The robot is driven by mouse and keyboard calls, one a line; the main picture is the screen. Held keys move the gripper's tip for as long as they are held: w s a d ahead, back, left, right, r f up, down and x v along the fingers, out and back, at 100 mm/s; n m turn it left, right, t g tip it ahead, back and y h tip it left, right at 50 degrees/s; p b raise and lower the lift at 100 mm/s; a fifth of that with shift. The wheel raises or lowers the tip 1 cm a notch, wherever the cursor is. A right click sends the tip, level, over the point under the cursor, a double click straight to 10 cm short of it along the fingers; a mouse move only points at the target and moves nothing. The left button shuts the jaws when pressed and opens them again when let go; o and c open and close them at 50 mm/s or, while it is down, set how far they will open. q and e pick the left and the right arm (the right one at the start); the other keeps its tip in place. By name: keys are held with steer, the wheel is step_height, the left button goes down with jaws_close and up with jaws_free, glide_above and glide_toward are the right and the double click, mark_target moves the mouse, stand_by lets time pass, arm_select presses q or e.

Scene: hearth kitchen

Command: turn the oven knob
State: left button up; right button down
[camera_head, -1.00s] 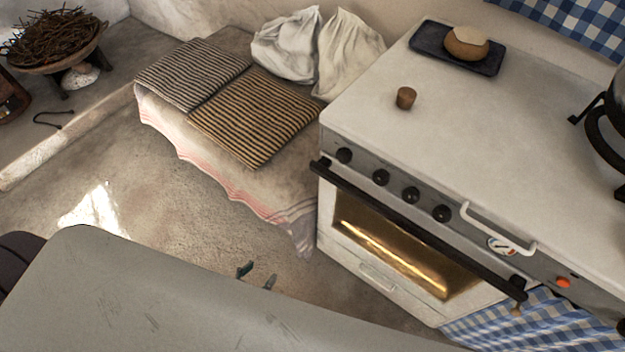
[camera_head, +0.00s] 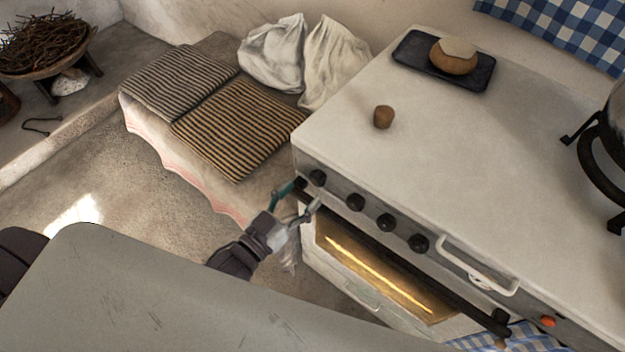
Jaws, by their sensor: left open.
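The white oven (camera_head: 445,115) stands at the right, with a row of several black knobs along its front panel. The leftmost oven knob (camera_head: 317,177) is at the panel's left end. My left gripper (camera_head: 307,194) is open, its fingers just below and to the left of that knob, near the left end of the dark door handle bar (camera_head: 400,255). I cannot tell whether a finger touches the bar or the knob. The oven door window (camera_head: 370,272) glows yellow. My right gripper is not in view.
A cork-like stopper (camera_head: 384,117) and a dark tray (camera_head: 412,52) with a round loaf (camera_head: 453,57) are on the oven top. A white rail (camera_head: 480,265) sticks out from the front panel. A bench with striped cushions (camera_head: 235,128) is at the left.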

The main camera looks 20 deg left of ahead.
mark_target(314, 182)
arm_select(q)
steer(key=shift+x, duration=2.3)
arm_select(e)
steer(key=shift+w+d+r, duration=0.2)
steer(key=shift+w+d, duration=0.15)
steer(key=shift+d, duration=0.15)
arm_select(q)
steer(key=c, duration=1.1)
steer(key=shift+c, duration=0.2)
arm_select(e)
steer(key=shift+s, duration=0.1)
